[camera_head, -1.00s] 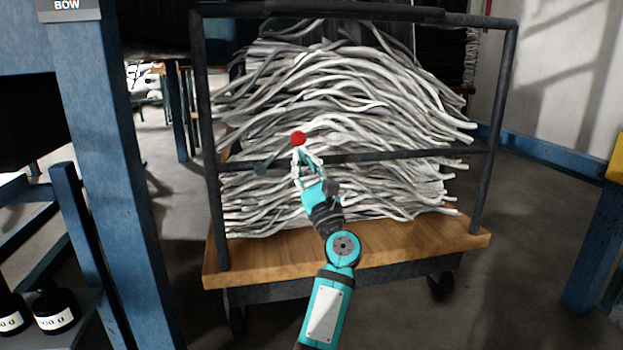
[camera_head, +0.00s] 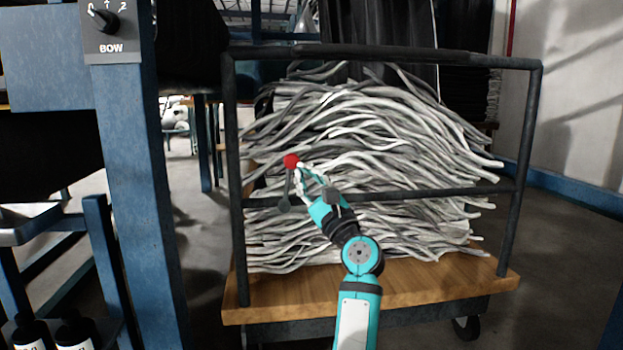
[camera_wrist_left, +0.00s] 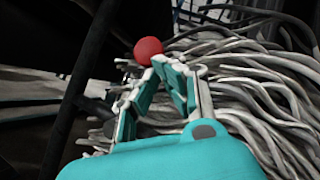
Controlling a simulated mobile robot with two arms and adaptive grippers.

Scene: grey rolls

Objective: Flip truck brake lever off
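The truck (camera_head: 375,295) is a cart with a wooden deck and a dark rail frame. Its brake lever is a thin dark shaft rising from a dark rounded base (camera_head: 284,204) near the left of the middle rail, topped by a red ball knob (camera_head: 291,162). The shaft stands nearly upright. My left gripper (camera_head: 301,168) is at the right side of the knob, fingertips together against or very near it. In the left wrist view, the knob (camera_wrist_left: 148,50) sits just beyond the closed fingertips (camera_wrist_left: 160,68), not between them. Exact contact is unclear. My right gripper is not in view.
Grey-white strands (camera_head: 370,150) are piled on the cart behind the middle rail (camera_head: 430,194). A blue machine post (camera_head: 135,200) with a BOW dial (camera_head: 104,20) stands to the left. Open floor (camera_head: 570,270) lies to the right.

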